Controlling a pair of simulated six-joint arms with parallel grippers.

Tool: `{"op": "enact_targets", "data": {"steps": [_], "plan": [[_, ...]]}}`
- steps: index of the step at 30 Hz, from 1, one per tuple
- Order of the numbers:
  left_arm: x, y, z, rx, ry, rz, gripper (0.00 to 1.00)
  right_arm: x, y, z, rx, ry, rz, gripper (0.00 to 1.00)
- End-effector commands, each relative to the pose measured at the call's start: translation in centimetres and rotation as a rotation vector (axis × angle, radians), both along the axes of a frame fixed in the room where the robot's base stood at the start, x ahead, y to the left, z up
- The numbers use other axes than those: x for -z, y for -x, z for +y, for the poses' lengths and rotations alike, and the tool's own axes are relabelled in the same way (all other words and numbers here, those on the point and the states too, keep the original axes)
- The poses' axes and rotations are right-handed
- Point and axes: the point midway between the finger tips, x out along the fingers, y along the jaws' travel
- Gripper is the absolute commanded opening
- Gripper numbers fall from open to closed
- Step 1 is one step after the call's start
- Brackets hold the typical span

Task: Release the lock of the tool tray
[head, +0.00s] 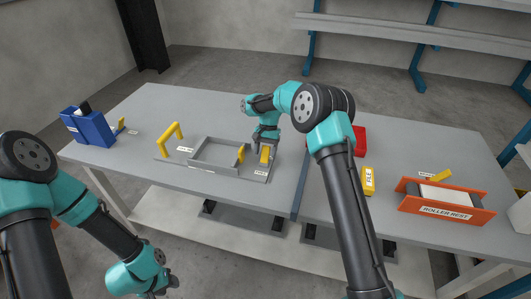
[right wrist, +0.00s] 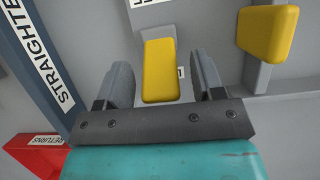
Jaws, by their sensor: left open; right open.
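The tool tray (head: 213,166) is a grey open frame in the middle of the table, with a yellow upright piece (head: 241,153) at its right end. A small yellow block (head: 265,155), which looks like the lock's handle, stands just right of it on the grey base plate. My right gripper (head: 265,136) is open over this block. In the right wrist view the yellow block (right wrist: 160,70) lies between the two spread fingers, with gaps at both sides; the second yellow piece (right wrist: 268,33) is at upper right. My left gripper (head: 160,290) is low at the bottom edge, away from the table top.
A yellow arched handle (head: 170,138) stands left of the tray. A blue holder (head: 88,127) is at the far left. A red bin (head: 359,141), a yellow FILE block (head: 368,180) and an orange ROLLER REST (head: 445,203) are to the right. A blue-grey strip (head: 302,182) crosses the table.

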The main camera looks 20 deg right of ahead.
Motion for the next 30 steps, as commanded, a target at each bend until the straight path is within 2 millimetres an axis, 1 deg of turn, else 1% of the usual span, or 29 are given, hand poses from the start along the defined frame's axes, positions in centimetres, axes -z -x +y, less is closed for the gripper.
{"op": "enact_targets", "data": {"steps": [3, 12, 30], "plan": [[0.0, 0.0, 0.0, 0.0, 0.0, 0.0, 0.43, 0.62, 0.24, 0.11, 0.0, 0.0, 0.0, 0.62], [0.0, 0.0, 0.0, 0.0, 0.0, 0.0, 0.43, 0.73, 0.27, 0.13, 0.001, 0.0, 0.0, 0.61], [0.0, 0.0, 0.0, 0.0, 0.0, 0.0, 0.43, 0.7, 0.27, 0.13, 0.0, -0.001, 0.0, 0.03]]}}
